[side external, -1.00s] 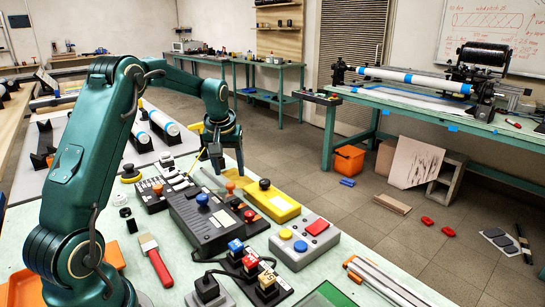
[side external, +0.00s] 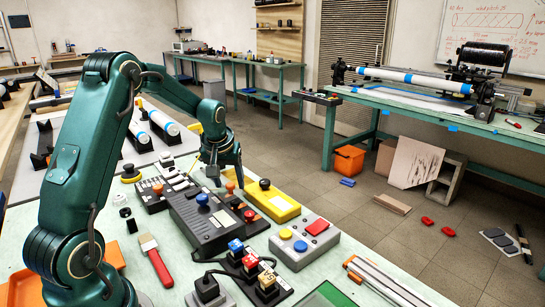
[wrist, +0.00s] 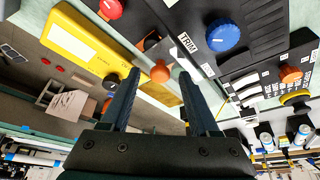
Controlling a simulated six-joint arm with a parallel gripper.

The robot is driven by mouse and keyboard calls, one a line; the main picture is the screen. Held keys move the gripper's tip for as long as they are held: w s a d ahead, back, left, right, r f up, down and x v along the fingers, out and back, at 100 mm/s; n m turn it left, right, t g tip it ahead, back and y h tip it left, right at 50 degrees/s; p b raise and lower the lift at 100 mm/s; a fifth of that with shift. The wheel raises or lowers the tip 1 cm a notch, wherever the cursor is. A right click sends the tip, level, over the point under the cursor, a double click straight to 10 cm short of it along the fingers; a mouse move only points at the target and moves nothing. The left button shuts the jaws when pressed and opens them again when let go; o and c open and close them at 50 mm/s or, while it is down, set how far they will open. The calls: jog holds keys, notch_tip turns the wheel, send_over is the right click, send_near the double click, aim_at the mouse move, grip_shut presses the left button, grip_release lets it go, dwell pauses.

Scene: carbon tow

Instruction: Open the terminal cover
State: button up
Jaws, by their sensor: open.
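An orange knob (side external: 230,187) stands between the dark box with the blue knob and the yellow box. In the wrist view the orange knob (wrist: 160,73) sits on a narrow pale plate, perhaps the terminal cover; no label confirms this. My gripper (side external: 227,179) points down at this knob with its jaws open. In the wrist view my gripper (wrist: 159,76) has one fingertip on either side of the knob. I cannot tell whether the fingers touch it. The plate's edges are partly hidden by the fingers.
The dark box (side external: 185,214) with a blue knob and the yellow box (side external: 280,206) stand close beside the orange knob. A grey box (side external: 305,246) with coloured buttons and a switch bank (side external: 152,196) are nearby. A red-handled brush (side external: 156,262) lies in front.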

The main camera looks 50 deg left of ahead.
grip_shut()
dwell(1.4)
